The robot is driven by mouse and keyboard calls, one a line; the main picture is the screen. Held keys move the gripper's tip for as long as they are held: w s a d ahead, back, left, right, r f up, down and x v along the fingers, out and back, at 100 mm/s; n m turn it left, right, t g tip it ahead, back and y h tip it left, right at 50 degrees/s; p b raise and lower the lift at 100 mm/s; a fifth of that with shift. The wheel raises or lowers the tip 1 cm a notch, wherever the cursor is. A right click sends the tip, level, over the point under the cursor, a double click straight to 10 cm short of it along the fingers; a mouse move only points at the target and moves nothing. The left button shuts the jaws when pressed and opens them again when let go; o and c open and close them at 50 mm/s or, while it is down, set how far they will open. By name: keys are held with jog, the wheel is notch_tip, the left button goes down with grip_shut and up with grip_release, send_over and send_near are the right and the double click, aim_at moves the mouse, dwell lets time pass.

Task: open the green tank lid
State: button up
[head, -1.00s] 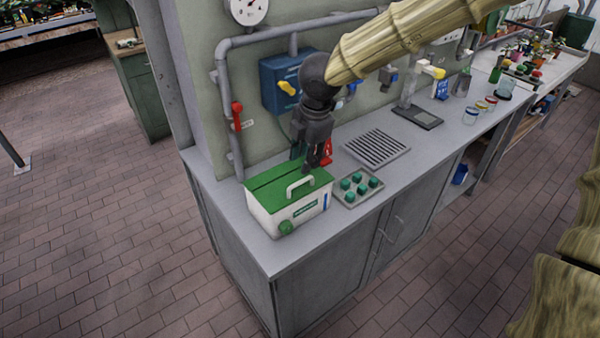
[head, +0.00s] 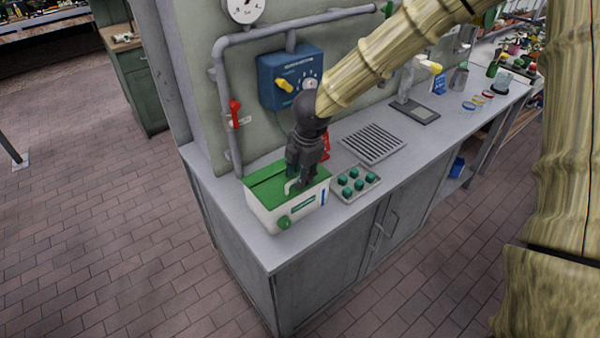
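The tank is a white box (head: 275,219) with a green lid (head: 268,180) at the near left end of the grey counter. The lid looks closed and has a pale handle (head: 288,187) on top. A green round knob (head: 284,223) is on the tank's front. My dark gripper (head: 299,187) points down over the right part of the lid, at the handle, and hides part of it. I cannot tell whether the fingers are around the handle or beside it, or whether they are open or shut.
A tray with several green knobs (head: 356,183) sits right of the tank, and a metal grate (head: 374,144) lies behind it. A blue control box (head: 283,78) and a pipe with a red lever (head: 235,114) are on the wall behind. A red object (head: 325,146) stands behind my gripper.

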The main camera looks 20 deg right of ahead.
grip_shut()
jog(key=shift+w+r, duration=0.15)
